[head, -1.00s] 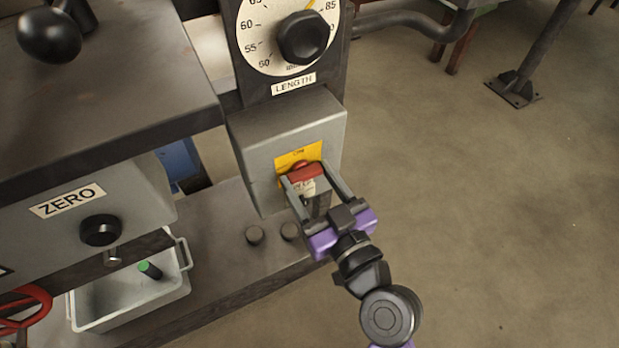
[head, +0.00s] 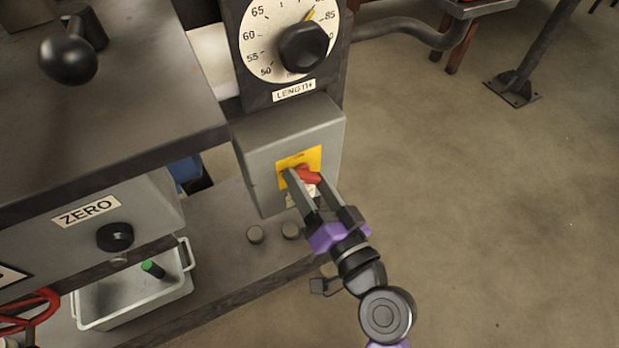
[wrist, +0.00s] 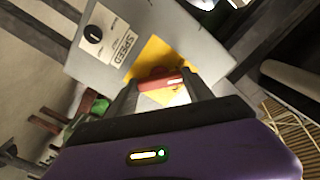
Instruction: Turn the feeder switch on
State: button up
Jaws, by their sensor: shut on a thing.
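The feeder switch is a red handle (head: 308,175) on a yellow plate (head: 314,157), fixed to the front of a grey box (head: 268,150). My gripper (head: 302,178) is shut on the red handle, its grey fingers on either side of it. In the head view the handle sits tilted, and the fingers hide part of it and of the plate. In the wrist view the red handle (wrist: 160,82) lies between the fingertips, with the yellow plate (wrist: 163,58) behind it. The lettering on the plate is too small to read surely.
A LENGTH dial (head: 303,45) is above the box. A grey tray (head: 95,310) holding a green-ended item is at lower left, under a ZERO knob (head: 115,237).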

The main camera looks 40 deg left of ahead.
jog(key=m+p, duration=0.2)
jog(key=m, duration=0.2)
jog(key=shift+m, duration=0.3)
jog(key=m+p, duration=0.2)
jog(key=m, duration=0.3)
jog(key=shift+f+m, duration=0.1)
jog(key=shift+m, duration=0.2)
jog(key=o, duration=1.4)
jog(key=shift+c, duration=0.2)
jog(key=shift+d, duration=0.1)
jog(key=v, duration=0.7)
jog(key=shift+d+p, duration=0.3)
jog(key=shift+p, duration=0.05)
